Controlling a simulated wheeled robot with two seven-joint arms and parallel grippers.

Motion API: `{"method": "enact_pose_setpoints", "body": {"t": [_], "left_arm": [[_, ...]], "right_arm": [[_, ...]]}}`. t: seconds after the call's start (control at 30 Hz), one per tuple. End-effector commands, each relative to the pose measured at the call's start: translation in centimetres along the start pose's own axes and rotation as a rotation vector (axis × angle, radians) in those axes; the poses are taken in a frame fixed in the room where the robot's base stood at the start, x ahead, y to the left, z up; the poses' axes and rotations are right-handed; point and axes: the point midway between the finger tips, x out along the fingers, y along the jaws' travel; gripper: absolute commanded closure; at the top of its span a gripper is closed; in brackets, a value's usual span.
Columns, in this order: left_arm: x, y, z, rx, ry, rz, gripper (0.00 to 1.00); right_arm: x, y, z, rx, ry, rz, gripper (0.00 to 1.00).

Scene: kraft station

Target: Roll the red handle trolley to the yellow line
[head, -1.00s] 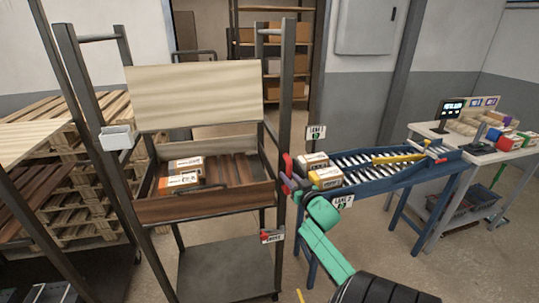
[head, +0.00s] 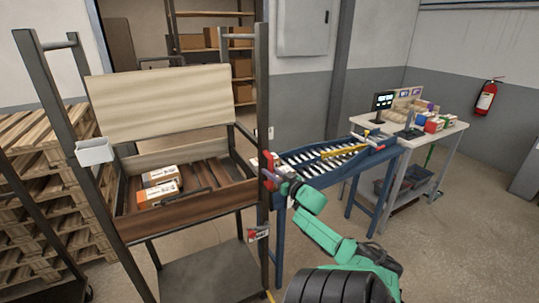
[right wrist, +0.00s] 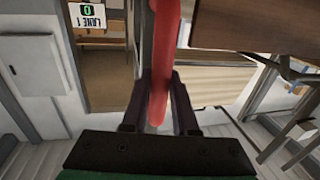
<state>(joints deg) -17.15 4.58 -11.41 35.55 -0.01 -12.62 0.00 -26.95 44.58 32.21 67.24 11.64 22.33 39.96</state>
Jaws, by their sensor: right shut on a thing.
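The trolley (head: 262,95) is a tall dark-framed rack with a wooden tray, filling the left half of the head view. Its red handle (right wrist: 160,60) runs upright between the fingers in the right wrist view. My right gripper (head: 275,181) is shut on this handle, at the trolley's right post; the arm hides part of it in the head view. Two white-and-orange boxes (head: 158,193) lie in the tray. A short yellow strip (head: 270,296) shows on the floor at the bottom edge; most of any line is out of view. My left gripper is not in view.
A blue roller conveyor (head: 350,160) stands close to the right of the trolley. A workbench (head: 450,130) with a screen is beyond it. Wooden pallets (head: 40,170) are stacked at the left. Open floor (head: 450,250) lies at the right front.

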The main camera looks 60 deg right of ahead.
Motion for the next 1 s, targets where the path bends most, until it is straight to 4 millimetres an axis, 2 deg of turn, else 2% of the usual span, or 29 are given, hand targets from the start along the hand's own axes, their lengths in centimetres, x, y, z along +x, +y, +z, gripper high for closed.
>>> {"method": "enact_pose_setpoints", "body": {"t": [0.07,0.1,0.17,0.47,0.63,0.77,1.0], "left_arm": [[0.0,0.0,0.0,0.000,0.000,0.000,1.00],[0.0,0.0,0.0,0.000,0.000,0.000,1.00],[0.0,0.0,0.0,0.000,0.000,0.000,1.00],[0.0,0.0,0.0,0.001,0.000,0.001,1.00],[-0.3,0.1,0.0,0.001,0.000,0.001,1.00],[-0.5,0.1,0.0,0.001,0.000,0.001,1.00],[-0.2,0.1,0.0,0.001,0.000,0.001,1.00]], "right_arm": [[0.0,0.3,-0.1,0.000,0.000,0.007,1.00],[-0.1,0.3,-0.1,0.000,0.000,0.007,0.65],[0.0,0.3,-0.1,0.000,0.000,0.007,0.43],[-0.1,0.1,0.0,0.000,0.000,0.004,0.43],[-1.5,0.1,0.1,0.002,-0.003,0.003,0.43],[-4.3,0.2,0.2,0.002,-0.005,0.006,0.43],[-11.1,0.3,0.3,0.001,-0.005,0.008,0.43]]}}
